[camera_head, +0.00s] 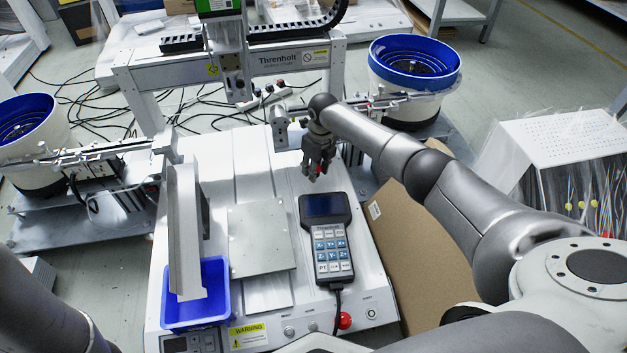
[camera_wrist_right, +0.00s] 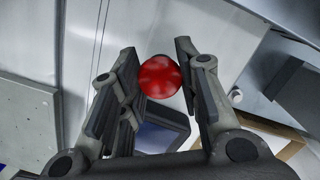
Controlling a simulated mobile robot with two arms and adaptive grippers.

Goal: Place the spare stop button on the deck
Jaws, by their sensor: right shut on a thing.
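The spare stop button (camera_wrist_right: 160,77) is a round red cap between the fingertips of my right gripper (camera_wrist_right: 158,65) in the right wrist view. In the head view my right gripper (camera_head: 316,172) points down above the back right part of the white deck (camera_head: 250,165), and only a little red of the button shows at its fingers. The gripper is shut on the button. The button's underside is hidden, and I cannot tell its exact height above the deck. My left gripper is out of view.
A handheld controller (camera_head: 326,235) lies on the deck in front of my right gripper. A grey plate (camera_head: 262,238), an upright panel (camera_head: 184,230) and a blue bin (camera_head: 202,313) stand left. Another red button (camera_head: 345,320) sits at the front panel. The gantry (camera_head: 285,57) spans the back.

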